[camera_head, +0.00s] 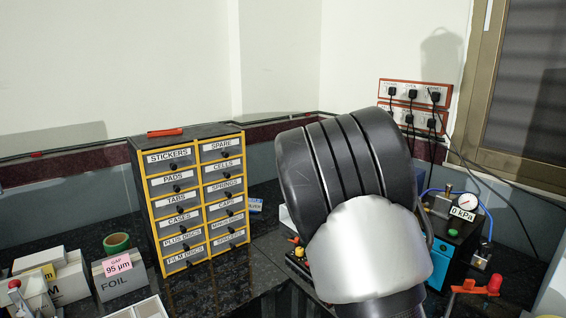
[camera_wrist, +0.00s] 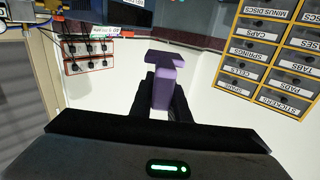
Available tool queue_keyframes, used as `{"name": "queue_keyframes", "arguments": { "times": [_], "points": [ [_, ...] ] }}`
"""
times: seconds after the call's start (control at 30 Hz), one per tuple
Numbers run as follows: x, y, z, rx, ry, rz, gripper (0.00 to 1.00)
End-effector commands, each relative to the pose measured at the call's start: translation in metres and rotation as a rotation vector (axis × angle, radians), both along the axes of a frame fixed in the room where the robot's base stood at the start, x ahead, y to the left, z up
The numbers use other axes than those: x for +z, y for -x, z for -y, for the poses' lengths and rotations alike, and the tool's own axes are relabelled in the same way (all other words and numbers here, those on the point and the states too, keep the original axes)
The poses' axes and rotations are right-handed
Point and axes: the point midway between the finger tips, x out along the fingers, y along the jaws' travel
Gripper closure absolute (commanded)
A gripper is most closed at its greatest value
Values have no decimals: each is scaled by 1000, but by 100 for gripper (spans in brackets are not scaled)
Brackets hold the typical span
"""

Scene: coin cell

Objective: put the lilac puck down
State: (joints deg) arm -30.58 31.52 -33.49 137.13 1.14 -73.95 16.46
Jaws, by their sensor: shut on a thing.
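The lilac puck (camera_wrist: 163,73) shows in the wrist view as a purple block with a wider T-shaped end. My gripper (camera_wrist: 164,95) is shut on it, with a dark finger on each side of its narrow part. The puck is held in the air and touches nothing else that I can see. The wrist view looks upside down. In the head view my own arm fills the middle right and hides my gripper and the puck.
A yellow-framed drawer cabinet (camera_head: 201,200) stands on the dark counter (camera_head: 262,285). A FOIL box (camera_head: 119,278) and green tape roll (camera_head: 117,243) are left. A gauge unit (camera_head: 455,232) stands right. Bare counter shows before the cabinet.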

Motion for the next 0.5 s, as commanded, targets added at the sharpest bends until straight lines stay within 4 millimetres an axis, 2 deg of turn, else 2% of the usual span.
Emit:
{"name": "queue_keyframes", "arguments": {
  "times": [0.03,0.2,0.37,0.43,0.5],
  "points": [
    [31,0,0,0,0,0,100],
    [64,0,0,0,0,0,100],
    [75,0,0,0,0,-1,100],
    [70,1,-1,0,0,-4,100],
    [56,5,-2,-1,-1,-8,100]
  ]
}}
